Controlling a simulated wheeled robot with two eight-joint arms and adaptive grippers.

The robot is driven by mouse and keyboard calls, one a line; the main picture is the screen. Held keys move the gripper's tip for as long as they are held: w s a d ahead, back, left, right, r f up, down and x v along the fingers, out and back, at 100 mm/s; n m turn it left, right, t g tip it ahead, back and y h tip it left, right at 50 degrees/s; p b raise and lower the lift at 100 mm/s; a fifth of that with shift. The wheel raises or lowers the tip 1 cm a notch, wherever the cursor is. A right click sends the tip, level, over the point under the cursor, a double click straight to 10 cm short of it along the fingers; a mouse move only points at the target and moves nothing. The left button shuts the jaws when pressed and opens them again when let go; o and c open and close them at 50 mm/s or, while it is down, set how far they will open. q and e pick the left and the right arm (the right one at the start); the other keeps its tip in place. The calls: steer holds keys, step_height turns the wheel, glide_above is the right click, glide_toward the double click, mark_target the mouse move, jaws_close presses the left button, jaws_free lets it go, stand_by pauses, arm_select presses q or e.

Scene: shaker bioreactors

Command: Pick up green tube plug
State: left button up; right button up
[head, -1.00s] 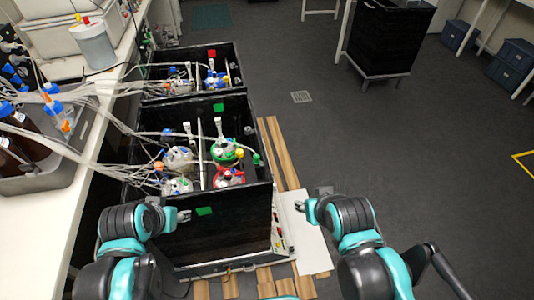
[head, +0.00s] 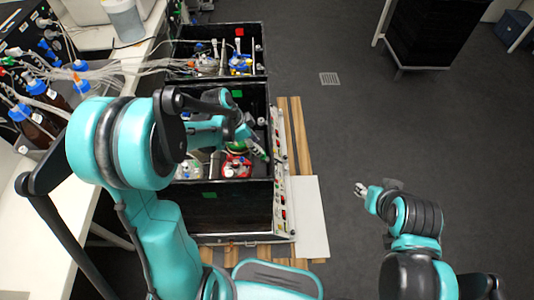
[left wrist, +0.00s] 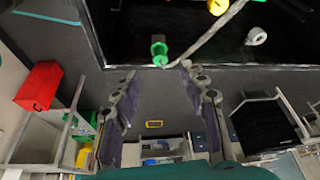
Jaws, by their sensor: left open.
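The green tube plug (left wrist: 159,50) shows in the left wrist view against the black wall of the shaker box, at the end of a pale tube. My left gripper (left wrist: 158,72) is open, with its two fingers either side of the plug's line and the plug just beyond the fingertips. Nothing is between the fingers. In the head view my left gripper (head: 258,149) reaches over the right side of the near box, and my arm hides part of the vessels. My right gripper (head: 361,189) is over the floor to the right, too small to judge.
The near black box (head: 235,205) holds a red-collared vessel (head: 236,167) and other vessels. A second box (head: 262,50) stands behind. Tubes (head: 140,66) run from the left bench. A white-grey ring plug (left wrist: 256,37) is near the green plug.

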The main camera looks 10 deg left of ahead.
arm_select(q)
steer(key=b+x, duration=0.1)
steer(key=x, duration=0.2)
steer(key=b+x, duration=0.1)
steer(key=x, duration=0.1)
steer(key=shift+a+f, duration=0.1)
steer(key=shift+f, duration=0.35)
steer(key=shift+r, duration=0.1)
steer(key=shift+c, duration=0.4)
steer(key=c, duration=0.8)
